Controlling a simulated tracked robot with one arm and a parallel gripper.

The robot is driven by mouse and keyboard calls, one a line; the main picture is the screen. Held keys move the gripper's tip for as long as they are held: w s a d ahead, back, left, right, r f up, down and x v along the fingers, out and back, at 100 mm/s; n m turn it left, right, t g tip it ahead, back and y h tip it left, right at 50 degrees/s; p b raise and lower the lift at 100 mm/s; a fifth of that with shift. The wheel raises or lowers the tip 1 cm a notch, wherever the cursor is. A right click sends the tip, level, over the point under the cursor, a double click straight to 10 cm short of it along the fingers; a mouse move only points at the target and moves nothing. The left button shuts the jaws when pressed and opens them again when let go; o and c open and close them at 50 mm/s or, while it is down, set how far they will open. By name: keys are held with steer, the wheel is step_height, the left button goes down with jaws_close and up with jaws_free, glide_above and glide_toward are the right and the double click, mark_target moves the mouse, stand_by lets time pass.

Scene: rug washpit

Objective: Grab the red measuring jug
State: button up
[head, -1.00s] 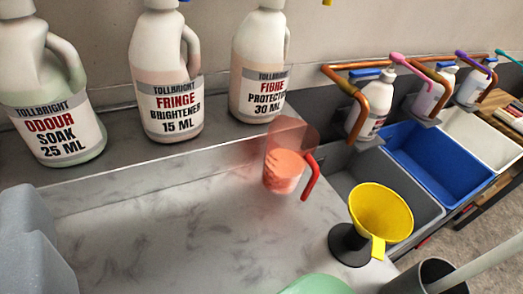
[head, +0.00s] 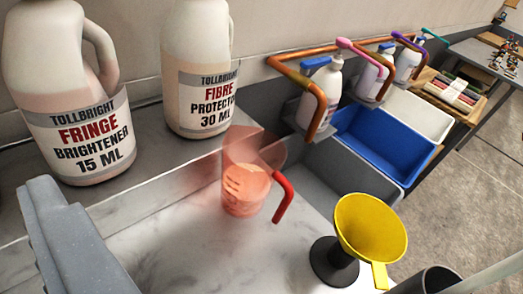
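The red measuring jug (head: 244,192) stands upright on the pale marbled worktop, near the back ledge. It is see-through, with white marks on its side and a solid red handle (head: 283,197) pointing right. A blue-grey ridged piece (head: 75,235) at the lower left looks like part of my gripper; I see no second finger. It is well to the left of the jug and apart from it. Whether my gripper is open or shut does not show. Nothing touches the jug.
White bottles marked Fringe Brightener (head: 75,105) and Fibre Protector (head: 198,75) stand on the back ledge. A yellow funnel (head: 368,225) on a black stand is right of the jug. Grey, blue (head: 378,145) and white bins lie beyond, below pump bottles and copper pipes.

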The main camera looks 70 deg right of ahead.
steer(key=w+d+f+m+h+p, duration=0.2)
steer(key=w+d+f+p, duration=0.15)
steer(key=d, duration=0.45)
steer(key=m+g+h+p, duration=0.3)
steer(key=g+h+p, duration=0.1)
steer(key=p, duration=0.7)
glide_toward(244, 140)
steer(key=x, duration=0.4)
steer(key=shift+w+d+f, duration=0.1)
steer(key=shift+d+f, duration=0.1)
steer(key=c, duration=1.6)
